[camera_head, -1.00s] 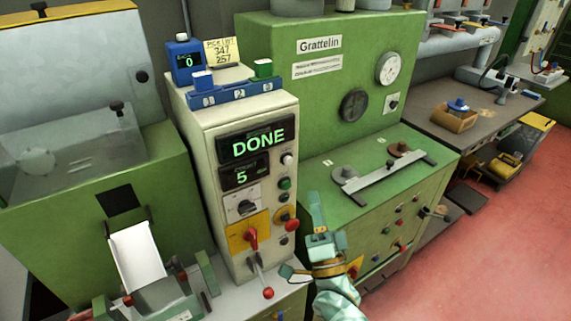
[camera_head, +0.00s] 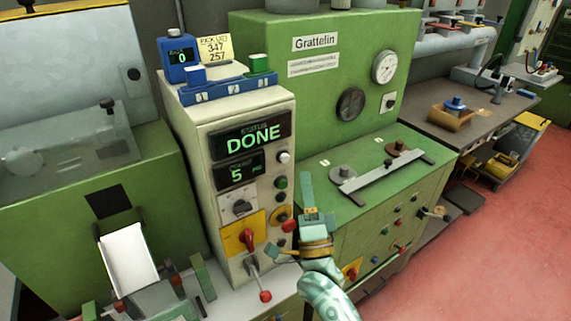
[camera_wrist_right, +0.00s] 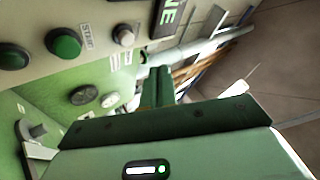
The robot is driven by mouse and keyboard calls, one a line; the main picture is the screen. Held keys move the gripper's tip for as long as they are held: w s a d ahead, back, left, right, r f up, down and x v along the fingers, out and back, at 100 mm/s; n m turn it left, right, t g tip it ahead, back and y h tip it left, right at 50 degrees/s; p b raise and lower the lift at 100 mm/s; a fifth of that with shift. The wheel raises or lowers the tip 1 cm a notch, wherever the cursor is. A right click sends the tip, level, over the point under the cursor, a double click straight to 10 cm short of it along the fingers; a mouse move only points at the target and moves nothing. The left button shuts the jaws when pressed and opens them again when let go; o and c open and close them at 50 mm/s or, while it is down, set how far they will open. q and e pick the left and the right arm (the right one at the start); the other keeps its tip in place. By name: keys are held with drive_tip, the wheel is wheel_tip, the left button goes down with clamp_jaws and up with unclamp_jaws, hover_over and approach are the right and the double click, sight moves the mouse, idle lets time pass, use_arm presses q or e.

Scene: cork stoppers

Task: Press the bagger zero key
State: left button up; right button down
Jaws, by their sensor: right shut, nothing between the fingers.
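The cream control box (camera_head: 211,120) has a green-lit "DONE" display (camera_head: 253,140) and a smaller display (camera_head: 240,174) reading 5. A pale round button (camera_head: 283,157) sits right of the displays, above a green button (camera_head: 280,182) and a dark one. In the right wrist view the pale button (camera_wrist_right: 124,36) and the green button (camera_wrist_right: 62,43) labelled START show close by. I cannot read which button is the zero key. My right gripper (camera_head: 306,178) is shut and empty, fingers pointing up, just right of the pale button and apparently not touching it. My left gripper is not in view.
A red knob (camera_head: 265,296) on a lever and a red button (camera_head: 290,226) protrude from the box below. The blue counter (camera_head: 180,58) and a blue rack (camera_head: 226,90) sit on top. A green machine (camera_head: 330,100) stands right; red floor lies beyond.

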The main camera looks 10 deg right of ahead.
sight(285, 159)
drive_tip(key=shift+w+a+b, duration=0.25)
drive_tip(key=shift+w, duration=0.4)
drive_tip(key=shift+w+a+b, duration=0.2)
drive_tip(key=shift+w, duration=0.5)
drive_tip(key=shift+w+a+b, duration=0.25)
drive_tip(key=shift+w, duration=0.4)
drive_tip(key=shift+w, duration=0.15)
idle(0.4)
drive_tip(key=shift+w+a, duration=0.15)
drive_tip(key=shift+w, duration=0.1)
drive_tip(key=shift+w+a+b, duration=0.15)
drive_tip(key=shift+w+b, duration=0.15)
drive_tip(key=shift+w, duration=0.05)
idle(0.8)
drive_tip(key=shift+s+r, duration=0.1)
drive_tip(key=shift+s+d+p, duration=0.3)
drive_tip(key=shift+s+p, duration=0.3)
drive_tip(key=shift+s, duration=0.1)
